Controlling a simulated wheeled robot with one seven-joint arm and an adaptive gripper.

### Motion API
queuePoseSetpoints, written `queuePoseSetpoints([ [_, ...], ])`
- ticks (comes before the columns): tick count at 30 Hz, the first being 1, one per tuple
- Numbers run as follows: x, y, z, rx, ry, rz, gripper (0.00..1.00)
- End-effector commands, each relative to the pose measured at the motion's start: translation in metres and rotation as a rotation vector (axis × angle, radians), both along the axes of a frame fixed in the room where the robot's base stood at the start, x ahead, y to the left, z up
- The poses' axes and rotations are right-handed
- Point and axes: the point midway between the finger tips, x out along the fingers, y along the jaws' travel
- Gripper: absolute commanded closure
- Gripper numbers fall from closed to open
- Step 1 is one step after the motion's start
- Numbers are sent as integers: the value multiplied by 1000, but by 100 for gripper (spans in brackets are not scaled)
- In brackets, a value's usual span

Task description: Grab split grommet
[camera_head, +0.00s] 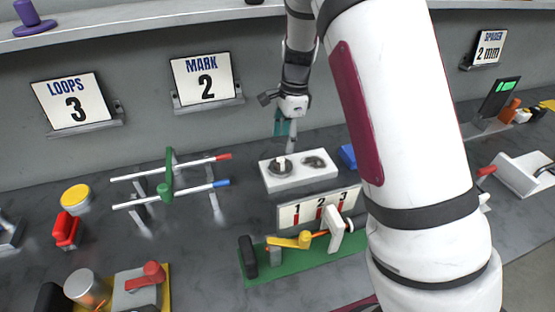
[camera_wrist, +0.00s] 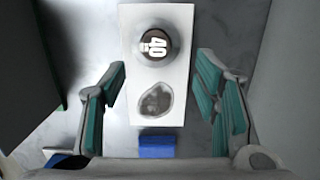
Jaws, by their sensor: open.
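A white block (camera_head: 300,181) lies on the grey bench below my gripper (camera_head: 286,132). On it are a dark round piece (camera_head: 281,167) at left with a pale upright part and a dark irregular shape (camera_head: 314,161) at right. I cannot tell which is the split grommet. In the wrist view the white block (camera_wrist: 136,108) lies between and beyond my teal fingers. My gripper (camera_wrist: 162,78) is open and empty, above the block.
A numbered plate (camera_head: 317,210) and a green base (camera_head: 300,262) with a yellow lever stand in front of the block. A two-rod rack (camera_head: 168,180) is to the left. A blue block (camera_wrist: 157,146) sits close by the white block.

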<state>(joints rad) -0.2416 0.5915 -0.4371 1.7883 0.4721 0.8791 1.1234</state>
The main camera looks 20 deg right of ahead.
Motion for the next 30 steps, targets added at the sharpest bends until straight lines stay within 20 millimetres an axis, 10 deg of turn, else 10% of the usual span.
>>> queuePoseSetpoints([
  [26, -6, 13, -72, 1, 0, 2, 44],
  [30, -6, 13, -72, 1, 0, 2, 69],
])
